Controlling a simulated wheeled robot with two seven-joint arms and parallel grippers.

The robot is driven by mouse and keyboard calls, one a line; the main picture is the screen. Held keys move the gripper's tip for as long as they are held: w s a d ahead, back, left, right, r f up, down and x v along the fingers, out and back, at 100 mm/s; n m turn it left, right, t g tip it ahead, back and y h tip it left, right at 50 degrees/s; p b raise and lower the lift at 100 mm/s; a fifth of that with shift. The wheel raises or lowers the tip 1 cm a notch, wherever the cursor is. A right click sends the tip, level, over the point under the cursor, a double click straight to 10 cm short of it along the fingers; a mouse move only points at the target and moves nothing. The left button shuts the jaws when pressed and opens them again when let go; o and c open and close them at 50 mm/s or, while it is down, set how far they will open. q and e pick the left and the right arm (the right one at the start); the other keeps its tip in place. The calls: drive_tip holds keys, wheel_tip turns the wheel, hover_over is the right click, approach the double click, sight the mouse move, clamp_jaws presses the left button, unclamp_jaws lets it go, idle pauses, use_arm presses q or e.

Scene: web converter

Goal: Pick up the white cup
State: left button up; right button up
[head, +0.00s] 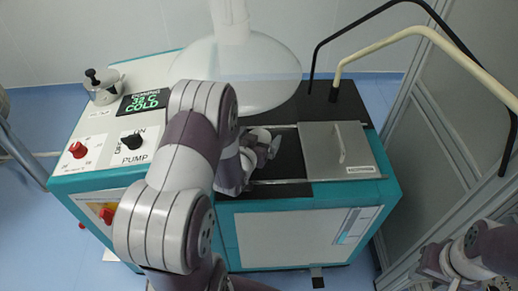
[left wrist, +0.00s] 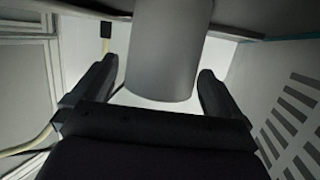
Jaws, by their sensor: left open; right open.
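The white cup (left wrist: 163,45) appears in the left wrist view as a pale grey-white cylinder with a rounded lower edge, its upper end cut off by the frame. My left gripper (left wrist: 160,88) is open, with one finger on each side of the cup and gaps visible beside it. In the head view my left gripper (head: 268,148) is over the machine's dark opening, largely hidden by my own arm. A pale rounded part there may be the cup, but I cannot tell. My right gripper (head: 443,262) is open and empty at the lower right, away from the machine.
The teal and white machine (head: 300,203) carries a grey lid with a handle (head: 338,150) right of the opening. A large translucent dome (head: 236,70) hangs behind. Control knobs (head: 77,150) and a display (head: 145,101) are left. Curved black and cream pipes (head: 430,32) arch at right.

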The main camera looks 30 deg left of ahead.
use_arm(q)
drive_tip(key=shift+w, duration=0.1)
drive_tip(key=c, duration=1.1)
drive_tip(key=shift+o, duration=0.2)
